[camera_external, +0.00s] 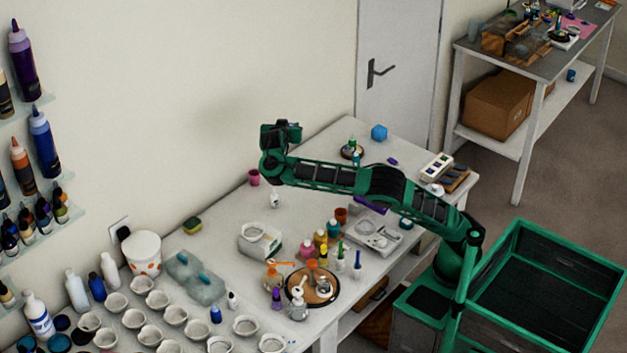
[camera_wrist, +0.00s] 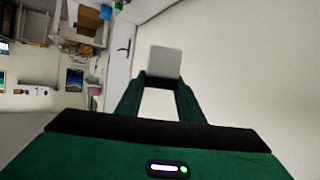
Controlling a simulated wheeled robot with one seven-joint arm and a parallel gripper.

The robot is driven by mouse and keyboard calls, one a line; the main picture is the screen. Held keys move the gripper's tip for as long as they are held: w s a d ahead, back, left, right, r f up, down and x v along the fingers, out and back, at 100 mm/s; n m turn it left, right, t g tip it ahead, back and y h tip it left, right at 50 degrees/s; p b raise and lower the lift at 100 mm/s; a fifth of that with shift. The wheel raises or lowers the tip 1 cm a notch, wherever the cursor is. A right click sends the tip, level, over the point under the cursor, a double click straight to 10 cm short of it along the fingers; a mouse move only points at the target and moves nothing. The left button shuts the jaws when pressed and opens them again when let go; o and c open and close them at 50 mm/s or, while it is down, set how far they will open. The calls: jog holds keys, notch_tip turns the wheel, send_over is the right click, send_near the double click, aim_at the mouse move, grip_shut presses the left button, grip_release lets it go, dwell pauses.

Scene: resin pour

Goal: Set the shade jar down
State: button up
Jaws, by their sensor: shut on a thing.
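My gripper (camera_wrist: 162,84) is shut on a pale grey, square-looking thing, which I take to be the shade jar (camera_wrist: 165,62). It sits at the fingertips in the wrist view, with the plain wall behind and the door to its left. In the external view my gripper (camera_external: 281,133) is raised above the long white table (camera_external: 225,210), near its wall side. The held jar cannot be made out there. No contact between the jar and any surface shows.
Several small bottles crowd a round tray (camera_external: 312,286). Several white cups fill the near end.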

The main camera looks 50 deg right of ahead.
jog(key=s+a+r+m+g+h, duration=0.1)
jog(key=s+a+r+m+g, duration=0.1)
jog(key=s+r, duration=0.6)
notch_tip(320, 180, down, 26)
jog(key=x, duration=0.4)
jog(key=w+a+f+x, duration=0.1)
jog(key=x, duration=0.8)
jog(key=shift+w+f, duration=0.25)
jog(key=shift+f, duration=2.2)
jog(key=o, duration=1)
jog(key=shift+o, duration=0.5)
jog(key=shift+a, duration=0.1)
jog(key=v, duration=1.2)
